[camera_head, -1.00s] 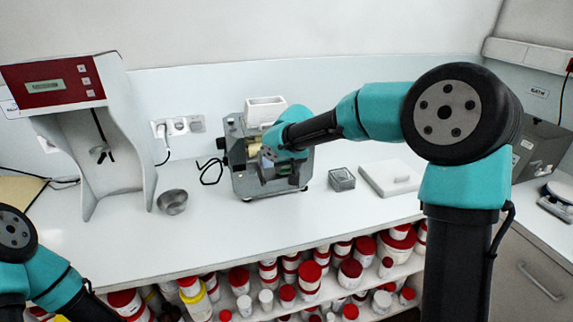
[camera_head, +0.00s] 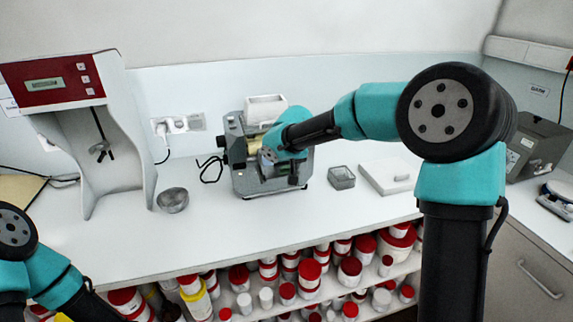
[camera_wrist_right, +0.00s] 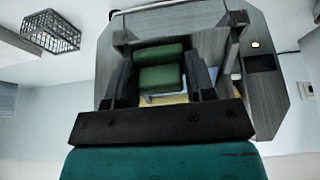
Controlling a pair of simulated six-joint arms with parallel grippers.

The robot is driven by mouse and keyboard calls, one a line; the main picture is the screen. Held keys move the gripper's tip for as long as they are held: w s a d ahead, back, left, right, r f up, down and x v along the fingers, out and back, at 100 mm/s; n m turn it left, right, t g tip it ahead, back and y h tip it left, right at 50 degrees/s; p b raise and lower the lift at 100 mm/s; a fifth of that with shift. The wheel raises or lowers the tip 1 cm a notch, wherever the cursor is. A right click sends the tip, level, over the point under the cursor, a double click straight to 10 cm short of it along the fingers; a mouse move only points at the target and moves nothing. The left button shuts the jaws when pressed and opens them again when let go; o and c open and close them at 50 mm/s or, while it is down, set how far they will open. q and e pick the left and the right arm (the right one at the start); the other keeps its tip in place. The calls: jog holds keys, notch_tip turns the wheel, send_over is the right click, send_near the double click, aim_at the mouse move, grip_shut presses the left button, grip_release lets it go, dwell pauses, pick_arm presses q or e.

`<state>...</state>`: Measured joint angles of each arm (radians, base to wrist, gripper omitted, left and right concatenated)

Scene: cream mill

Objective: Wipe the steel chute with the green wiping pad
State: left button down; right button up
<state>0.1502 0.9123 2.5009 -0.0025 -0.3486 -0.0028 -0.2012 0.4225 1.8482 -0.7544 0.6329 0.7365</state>
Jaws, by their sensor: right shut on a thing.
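The green wiping pad (camera_wrist_right: 160,68) sits between the two dark fingers of my right gripper (camera_wrist_right: 160,80) in the right wrist view. The gripper is shut on it. In the head view my right gripper (camera_head: 268,157) is at the front of the grey mill (camera_head: 240,184), and the pad cannot be made out clearly. The steel chute is mostly hidden by the gripper and pad. I cannot tell whether the pad touches it. My left gripper is out of view; only left arm links show at the lower left.
A metal bowl (camera_head: 173,200) stands left of the mill. A red-topped device (camera_head: 60,80) stands far left. The front of the counter is clear.

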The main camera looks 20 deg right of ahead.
jog(key=shift+w, duration=0.15)
jog(key=shift+w+r, duration=0.6)
jog(key=shift+w, duration=0.3)
jog(key=shift+w, duration=0.15)
jog(key=shift+w+d+r, duration=0.1)
jog(key=shift+w+r, duration=0.1)
jog(key=shift+w, duration=0.3)
jog(key=shift+w+r, duration=0.15)
jog(key=shift+w, duration=0.35)
jog(key=shift+s, duration=0.1)
jog(key=shift+s+f, duration=0.3)
jog(key=shift+s, duration=0.2)
jog(key=shift+s+f, duration=0.3)
jog(key=shift+s, duration=0.2)
jog(key=shift+s+f, duration=0.1)
